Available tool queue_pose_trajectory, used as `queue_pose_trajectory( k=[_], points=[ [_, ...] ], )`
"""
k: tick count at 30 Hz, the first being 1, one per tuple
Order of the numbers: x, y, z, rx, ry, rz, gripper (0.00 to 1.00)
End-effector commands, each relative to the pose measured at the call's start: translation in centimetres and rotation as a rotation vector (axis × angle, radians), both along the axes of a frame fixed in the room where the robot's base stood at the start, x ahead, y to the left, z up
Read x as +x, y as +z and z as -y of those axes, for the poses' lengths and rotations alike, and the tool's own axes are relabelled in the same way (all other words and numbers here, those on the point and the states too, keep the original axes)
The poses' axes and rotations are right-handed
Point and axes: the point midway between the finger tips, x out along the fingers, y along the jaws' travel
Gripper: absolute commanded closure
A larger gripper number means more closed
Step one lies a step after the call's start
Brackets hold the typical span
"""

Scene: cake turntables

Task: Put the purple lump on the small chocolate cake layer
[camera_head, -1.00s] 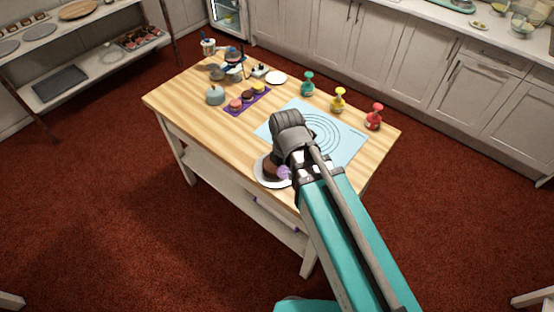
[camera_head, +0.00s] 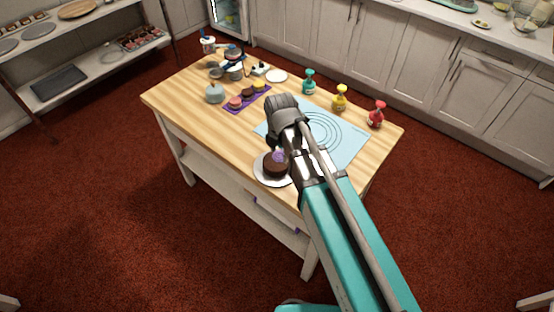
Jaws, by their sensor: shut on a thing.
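A small dark brown chocolate cake layer (camera_head: 274,169) sits on a white plate (camera_head: 260,178) at the near edge of the wooden table. A purple lump (camera_head: 279,156) shows at the top of the cake, over its upper right part in the picture. My gripper (camera_head: 274,149) is shut on the purple lump. My wrist and arm come in from the lower right and hide the fingertips and part of the plate's right side. I cannot tell whether the lump touches the cake.
A light blue mat (camera_head: 345,145) with rings lies right of my wrist. Teal (camera_head: 309,82), yellow (camera_head: 339,98) and red (camera_head: 376,115) bottles stand behind it. A purple tray (camera_head: 232,108) of small cakes is at the left. The table's front left is clear.

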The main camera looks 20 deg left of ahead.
Motion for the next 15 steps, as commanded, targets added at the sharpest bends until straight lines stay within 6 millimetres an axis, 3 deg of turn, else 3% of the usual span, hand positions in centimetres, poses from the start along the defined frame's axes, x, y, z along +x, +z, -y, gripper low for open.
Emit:
queue_pose_trajectory(
  k=[2, 15],
  points=[
    [1.7, -1.0, -0.9, 0.000, 0.000, 0.000, 0.62],
    [4.3, -5.1, -2.2, 0.000, -0.001, 0.000, 0.62]
  ],
)
